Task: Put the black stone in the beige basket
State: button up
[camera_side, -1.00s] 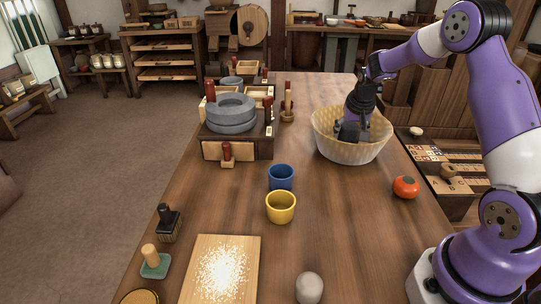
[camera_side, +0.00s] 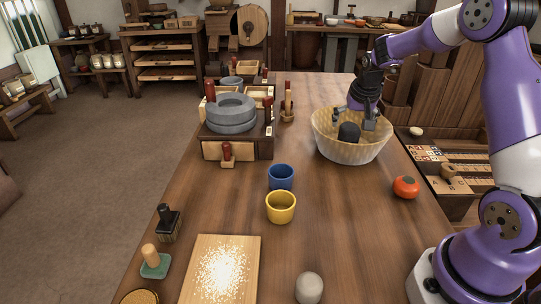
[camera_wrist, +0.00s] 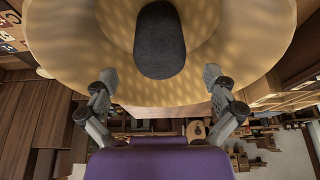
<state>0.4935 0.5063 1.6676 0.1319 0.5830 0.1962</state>
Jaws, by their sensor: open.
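The black stone (camera_side: 349,132) is inside the beige basket (camera_side: 352,152) on the right side of the table. In the wrist view the stone (camera_wrist: 159,42) lies within the pale basket (camera_wrist: 70,30), apart from the fingers. My gripper (camera_side: 353,117) is above the basket's interior, with its fingers spread on either side and nothing between them. In the wrist view my gripper (camera_wrist: 159,82) is also wide open and empty. The basket's near wall hides the stone's lower part in the side view.
A red-orange round object (camera_side: 405,187) sits right of the basket. Blue (camera_side: 281,177) and yellow (camera_side: 281,207) cups stand left of it. A grey quern (camera_side: 231,114) stands further left. A wooden board (camera_side: 221,270) and a grey stone (camera_side: 309,288) are nearer.

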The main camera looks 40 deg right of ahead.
jog(key=v, duration=0.8)
jog(key=s+a+r+n+t+y, duration=0.1)
jog(key=s+a+r+n, duration=0.1)
jog(key=a, duration=0.4)
jog(key=s+a+r+n+t, duration=0.1)
jog(key=s+a+r+n, duration=0.15)
jog(key=a, duration=0.35)
jog(key=s+a+f+n+y, duration=0.1)
jog(key=s+a+n, duration=0.3)
jog(key=s+a, duration=0.4)
jog(key=shift+s+a+f+y, duration=0.2)
jog(key=shift+s+y, duration=0.35)
jog(key=shift+y, duration=0.05)
